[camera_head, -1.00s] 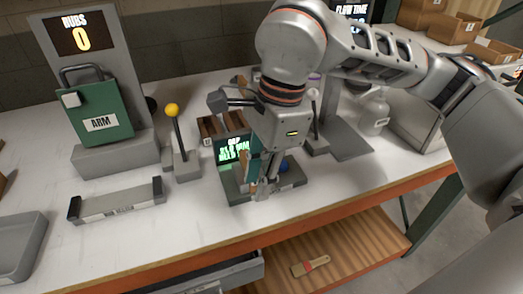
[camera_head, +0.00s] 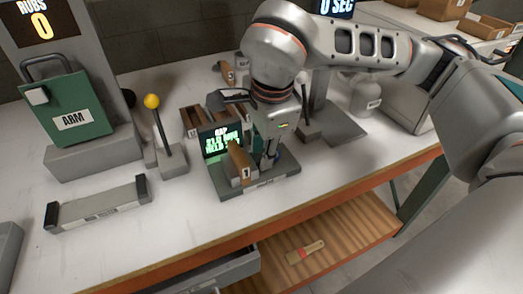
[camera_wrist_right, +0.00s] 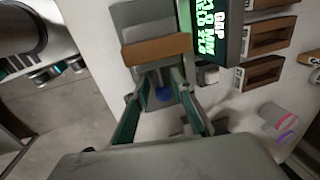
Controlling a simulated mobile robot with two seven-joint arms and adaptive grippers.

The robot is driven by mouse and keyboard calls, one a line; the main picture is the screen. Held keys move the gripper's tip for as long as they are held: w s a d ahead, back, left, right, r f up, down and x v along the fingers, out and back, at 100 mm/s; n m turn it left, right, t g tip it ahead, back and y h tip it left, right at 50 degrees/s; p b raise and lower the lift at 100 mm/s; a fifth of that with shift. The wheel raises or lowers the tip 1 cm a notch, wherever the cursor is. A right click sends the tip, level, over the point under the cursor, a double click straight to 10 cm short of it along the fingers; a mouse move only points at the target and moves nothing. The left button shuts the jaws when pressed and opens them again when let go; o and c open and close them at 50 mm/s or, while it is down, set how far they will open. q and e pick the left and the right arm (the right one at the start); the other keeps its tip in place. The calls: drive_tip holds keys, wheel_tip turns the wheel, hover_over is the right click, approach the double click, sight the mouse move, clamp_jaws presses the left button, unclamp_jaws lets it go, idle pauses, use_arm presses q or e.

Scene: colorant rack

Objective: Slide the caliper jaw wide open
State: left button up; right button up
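The caliper station has a grey base (camera_head: 222,188) near the front edge of the bench, and a dark screen (camera_head: 219,141) with green text headed GAP. Its digits are too blurred to read surely. A brown block marked 1 (camera_head: 240,163) stands on the station, and a brown bar (camera_wrist_right: 156,50) lies across it in the right wrist view. My right gripper (camera_head: 268,160) points down just right of this block. My left gripper is out of view.
Brown racks (camera_head: 194,121) stand behind the station. A yellow-knobbed lever (camera_head: 152,102), a green ARM panel (camera_head: 70,115) and a low grey bar (camera_head: 97,205) are to the left. A white bottle (camera_head: 366,96) stands to the right. A brush (camera_head: 305,251) lies on the shelf below.

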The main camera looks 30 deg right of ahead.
sight(277, 150)
clamp_jaws()
drive_tip(key=shift+d, duration=1.9)
drive_tip(key=shift+c, duration=0.5)
unclamp_jaws()
drive_tip(key=shift+o, duration=0.5)
drive_tip(key=shift+d, duration=0.1)
drive_tip(key=shift+s+r, duration=0.1)
drive_tip(key=shift+r, duration=0.05)
wheel_tip(277, 150, up, 12)
drive_tip(key=s, duration=0.2)
drive_tip(key=shift+s+f, duration=0.15)
drive_tip(key=shift+f, duration=0.1)
